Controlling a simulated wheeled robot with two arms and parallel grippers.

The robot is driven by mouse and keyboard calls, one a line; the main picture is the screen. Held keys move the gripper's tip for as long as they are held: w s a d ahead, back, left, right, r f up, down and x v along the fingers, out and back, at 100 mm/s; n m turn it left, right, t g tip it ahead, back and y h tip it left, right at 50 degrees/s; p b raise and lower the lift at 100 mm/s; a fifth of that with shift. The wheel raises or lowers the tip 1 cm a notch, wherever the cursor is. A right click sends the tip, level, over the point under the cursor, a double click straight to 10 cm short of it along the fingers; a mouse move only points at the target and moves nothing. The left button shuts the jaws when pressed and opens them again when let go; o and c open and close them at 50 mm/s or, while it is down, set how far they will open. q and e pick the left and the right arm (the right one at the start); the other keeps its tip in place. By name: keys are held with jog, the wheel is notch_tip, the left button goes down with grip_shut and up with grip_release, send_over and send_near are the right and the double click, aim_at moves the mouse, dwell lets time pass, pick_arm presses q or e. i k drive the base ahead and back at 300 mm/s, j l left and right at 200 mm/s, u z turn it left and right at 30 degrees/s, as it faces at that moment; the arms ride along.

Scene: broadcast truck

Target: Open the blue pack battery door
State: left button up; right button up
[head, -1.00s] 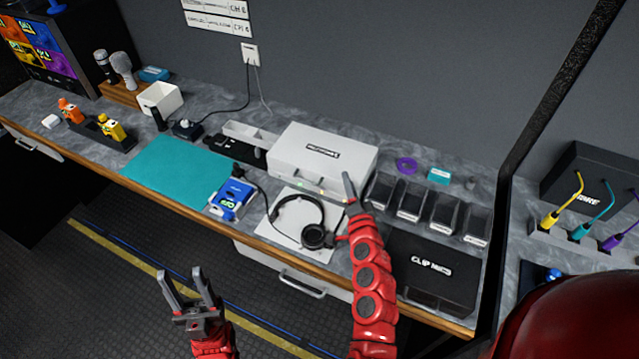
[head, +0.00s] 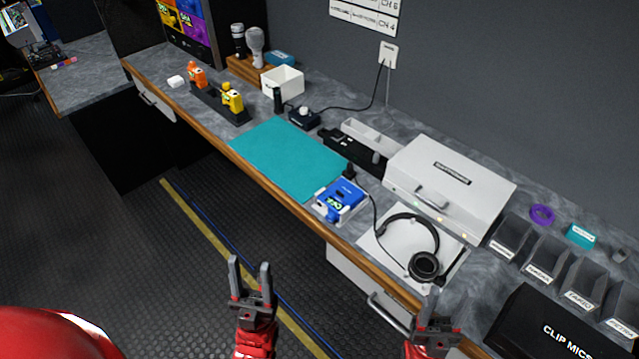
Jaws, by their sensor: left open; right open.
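The blue pack (head: 341,199) lies on the counter at the right end of the teal mat, near the front edge, on a small white base. It has a lit green display, and a black cable plug stands close behind it. I cannot make out its battery door. My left gripper (head: 250,272) is open and empty, below and in front of the counter, apart from the pack. My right gripper (head: 437,318) is open at the bottom right, near the counter's front edge, below the headset (head: 410,248). Neither gripper touches the pack.
The teal mat (head: 288,157) is bare. An orange pack (head: 197,76) and a yellow pack (head: 232,98) stand in a black holder at left. A white case (head: 450,185), several dark bins (head: 545,258) and a black clip mic box (head: 545,335) fill the right.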

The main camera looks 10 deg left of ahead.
aim_at(346, 193)
jog(key=i+j, duration=0.15)
jog(key=j, duration=0.25)
jog(key=i+j, duration=0.1)
jog(key=j, duration=0.35)
jog(key=i+j, duration=0.15)
jog(key=j, duration=0.25)
jog(key=i+j+z, duration=0.1)
jog(key=j, duration=0.3)
jog(key=i+j, duration=0.15)
jog(key=j, duration=0.3)
jog(key=i+j, duration=0.1)
jog(key=j, duration=0.35)
jog(key=i+j, duration=0.15)
jog(key=j, duration=0.25)
jog(key=j+z, duration=0.1)
jog(key=z, duration=0.3)
jog(key=j+z, duration=0.1)
jog(key=z, duration=0.35)
jog(key=j+z, duration=0.1)
jog(key=z, duration=0.3)
jog(key=j+z, duration=0.1)
jog(key=z, duration=0.35)
